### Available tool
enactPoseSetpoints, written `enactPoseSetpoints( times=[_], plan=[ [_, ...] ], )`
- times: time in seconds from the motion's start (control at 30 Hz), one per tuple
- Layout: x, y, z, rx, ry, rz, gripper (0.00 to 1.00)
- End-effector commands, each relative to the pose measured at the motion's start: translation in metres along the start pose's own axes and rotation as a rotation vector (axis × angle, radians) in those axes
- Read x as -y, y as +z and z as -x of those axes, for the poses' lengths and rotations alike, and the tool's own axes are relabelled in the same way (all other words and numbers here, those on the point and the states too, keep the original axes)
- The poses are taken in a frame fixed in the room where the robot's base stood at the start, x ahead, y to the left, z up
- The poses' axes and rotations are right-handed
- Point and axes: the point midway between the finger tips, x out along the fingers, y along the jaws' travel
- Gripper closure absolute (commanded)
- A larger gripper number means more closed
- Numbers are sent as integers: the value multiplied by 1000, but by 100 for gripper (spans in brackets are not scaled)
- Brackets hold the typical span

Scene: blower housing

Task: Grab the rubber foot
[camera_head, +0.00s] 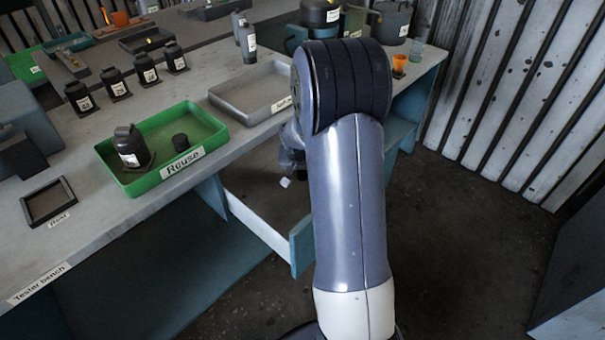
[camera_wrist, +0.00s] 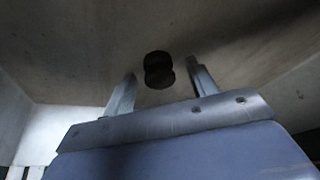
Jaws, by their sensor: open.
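A small dark, waisted round piece, which looks like the rubber foot (camera_wrist: 158,75), is in the wrist view against a plain beige-grey surface. My gripper (camera_wrist: 162,68) is open, with one pale finger to the left of the piece and one to the right. Gaps show on both sides, so neither finger appears to touch it. I cannot tell its exact depth relative to the fingertips. In the head view my arm hides the fingers, and I cannot make out this piece there.
Several black labelled parts stand behind. Open floor (camera_head: 470,240) lies to the right.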

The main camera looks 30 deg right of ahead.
Motion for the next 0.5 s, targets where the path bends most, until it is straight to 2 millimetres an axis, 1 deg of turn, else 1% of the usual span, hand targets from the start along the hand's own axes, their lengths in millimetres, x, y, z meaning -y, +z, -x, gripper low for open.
enactPoseSetpoints(
  times=[0.03, 0.07, 0.5],
  plan=[
    [0, 0, 0, 0, 0, 0, 46],
    [0, 0, 0, 0, 0, 0, 48],
    [0, 0, 0, 0, 0, 0, 84]
  ],
)
